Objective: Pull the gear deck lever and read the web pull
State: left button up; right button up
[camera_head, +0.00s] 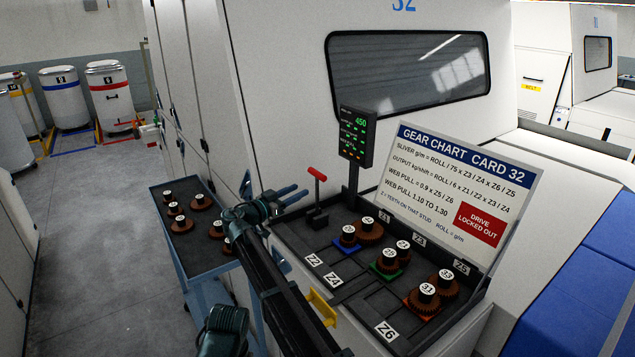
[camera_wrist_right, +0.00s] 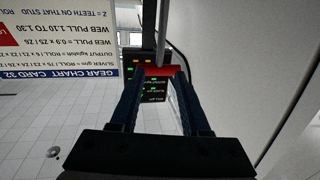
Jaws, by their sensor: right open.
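The gear deck lever (camera_head: 317,174) has a red T-handle on a dark stem and stands at the left end of the gear deck (camera_head: 330,262). My right gripper (camera_head: 296,194) is open and empty just left of the lever, with its fingers pointing at it. In the right wrist view, the red handle (camera_wrist_right: 158,71) appears between the tips of my right gripper (camera_wrist_right: 159,76); contact is not visible. A dark display (camera_head: 356,137) behind the deck shows a green 450 and smaller coloured lines too small to read.
The gear chart card (camera_head: 450,185) stands behind the deck, with "WEB PULL 1.10 TO 1.30" and a red "DRIVE LOCKED OUT" sign. Several numbered gears (camera_head: 388,258) sit on the deck. A blue trolley (camera_head: 188,247) with more gears stands left. The aisle floor beyond is clear.

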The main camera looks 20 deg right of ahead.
aim_at(316, 182)
jog(key=x, duration=0.9)
jog(key=shift+w+d, duration=0.25)
jog(key=shift+d, duration=0.1)
grip_shut()
dwell(0.9)
